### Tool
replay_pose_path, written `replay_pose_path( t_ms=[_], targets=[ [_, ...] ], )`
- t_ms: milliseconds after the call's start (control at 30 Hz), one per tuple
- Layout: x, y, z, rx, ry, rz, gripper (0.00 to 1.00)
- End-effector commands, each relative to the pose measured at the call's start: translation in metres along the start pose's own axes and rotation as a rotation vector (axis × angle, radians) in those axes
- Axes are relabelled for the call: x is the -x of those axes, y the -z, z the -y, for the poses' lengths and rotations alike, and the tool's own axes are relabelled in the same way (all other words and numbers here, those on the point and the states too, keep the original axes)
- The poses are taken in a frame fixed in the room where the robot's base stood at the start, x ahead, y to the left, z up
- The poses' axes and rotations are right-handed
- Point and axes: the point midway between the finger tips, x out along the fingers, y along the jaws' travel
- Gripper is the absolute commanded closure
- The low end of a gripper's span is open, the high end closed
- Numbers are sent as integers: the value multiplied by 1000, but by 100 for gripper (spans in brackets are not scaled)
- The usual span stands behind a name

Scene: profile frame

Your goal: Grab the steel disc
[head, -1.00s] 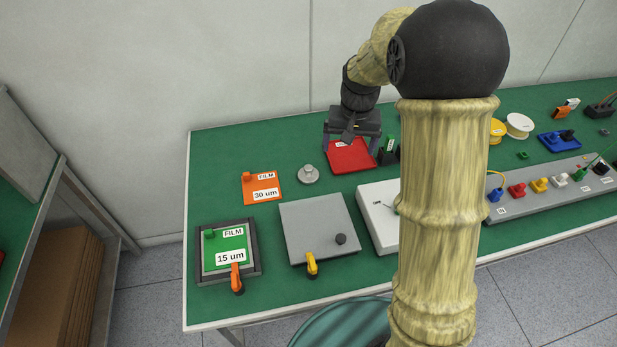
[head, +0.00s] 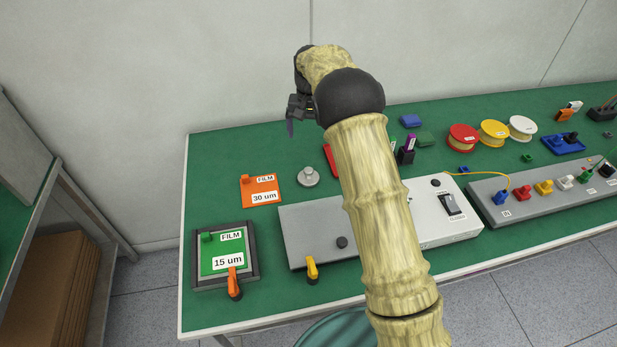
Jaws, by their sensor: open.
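The steel disc (head: 308,177) is a small round grey piece with a knob on top. It lies flat on the green tabletop, right of the orange film card. My gripper (head: 291,126) is above the back part of the table, up and a little left of the disc in the picture, and clear of it. Its fingers point down and nothing shows between them. The view is nearly side-on, so the gap between the fingers is hard to see.
The orange 30 um film card (head: 260,190) lies left of the disc. A grey plate (head: 310,235) with a black knob and yellow lever stands in front. A red tray (head: 332,160) is right, partly hidden by my arm. A framed green 15 um film (head: 223,256) sits front left.

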Motion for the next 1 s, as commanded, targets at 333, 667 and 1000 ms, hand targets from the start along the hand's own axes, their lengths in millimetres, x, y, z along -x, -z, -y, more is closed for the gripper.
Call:
replay_pose_path(
  t_ms=[333,667,1000],
  targets=[
    [-48,-1,0,-1,-2,4,10],
    [-106,-1,0,0,-2,3,10],
    [-121,0,0,0,0,0,10]
  ],
)
